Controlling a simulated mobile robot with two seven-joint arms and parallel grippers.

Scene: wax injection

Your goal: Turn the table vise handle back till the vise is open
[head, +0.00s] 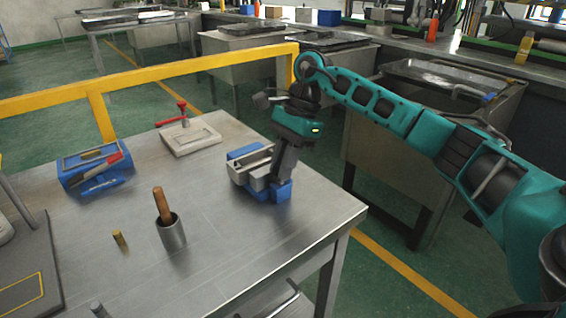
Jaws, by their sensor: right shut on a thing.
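The table vise (246,171), blue with grey metal jaws, stands near the right edge of the metal table. My right gripper (283,172) reaches down over the vise's right end and is shut there. It hides the vise handle, so I cannot see the handle's angle. A gap seems to show between the pale jaws, but I cannot tell how wide it is. My left gripper is not in view.
The metal table (215,220) also holds a blue toolbox (95,170), a pale mould plate with a red clamp (192,139), a metal cup (172,234) with a wooden handle in it and a small brass cylinder (119,239). A yellow rail (190,67) runs behind.

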